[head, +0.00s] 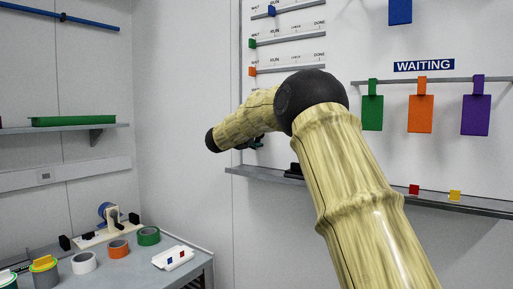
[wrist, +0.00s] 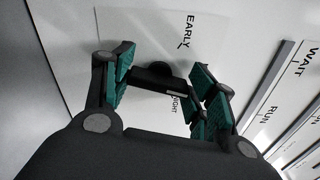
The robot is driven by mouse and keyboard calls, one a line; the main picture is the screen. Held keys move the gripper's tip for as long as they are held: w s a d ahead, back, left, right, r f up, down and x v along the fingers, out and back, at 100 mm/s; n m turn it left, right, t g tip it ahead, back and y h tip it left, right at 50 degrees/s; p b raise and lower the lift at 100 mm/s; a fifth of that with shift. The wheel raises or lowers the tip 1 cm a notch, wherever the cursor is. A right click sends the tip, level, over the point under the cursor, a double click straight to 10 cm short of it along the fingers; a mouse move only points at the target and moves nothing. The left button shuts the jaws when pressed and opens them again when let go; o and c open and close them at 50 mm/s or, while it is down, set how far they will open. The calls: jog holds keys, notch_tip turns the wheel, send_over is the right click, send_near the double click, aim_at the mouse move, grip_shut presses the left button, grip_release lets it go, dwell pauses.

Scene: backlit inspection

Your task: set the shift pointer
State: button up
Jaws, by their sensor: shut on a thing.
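The shift panel (wrist: 222,25) is a pale board with the word EARLY at its top and a partly covered word ending in "IGHT" lower down. The shift pointer (wrist: 158,76) is a black bar with a rounded hub, lying between my fingertips in the wrist view. My gripper (wrist: 163,78) is shut on the pointer, with teal pads at both sides of it. The pointer's exact direction is hard to tell, as the fingers cover part of it. In the head view my gripper (head: 256,143) is mostly hidden behind my arm, and the pointer is hidden too.
Slider rails marked WAIT, RUN and DONE (head: 288,42) run beside the panel. A wall ledge (head: 262,176) lies below my gripper. Coloured tags hang under a WAITING sign (head: 424,66) at right. A bench (head: 200,262) with tape rolls stands at lower left.

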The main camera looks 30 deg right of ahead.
jog(key=m+b, duration=0.2)
jog(key=b, duration=0.2)
jog(key=f+m+b, duration=0.1)
jog(key=m+b, duration=0.2)
jog(key=b, duration=0.1)
jog(key=shift+m, duration=0.3)
jog(key=m+b, duration=0.2)
jog(key=b, duration=0.1)
jog(key=shift+r+m+b, duration=0.1)
jog(key=shift+m+b, duration=0.2)
jog(key=shift+b, duration=0.1)
jog(key=shift+r+m+b, duration=0.1)
jog(key=shift+m+b, duration=0.4)
jog(key=shift+b, duration=0.1)
jog(key=shift+r, duration=0.15)
jog(key=o, duration=1)
jog(key=shift+d, duration=0.1)
jog(key=shift+r, duration=0.1)
jog(key=shift+s, duration=0.1)
jog(key=v, duration=1.2)
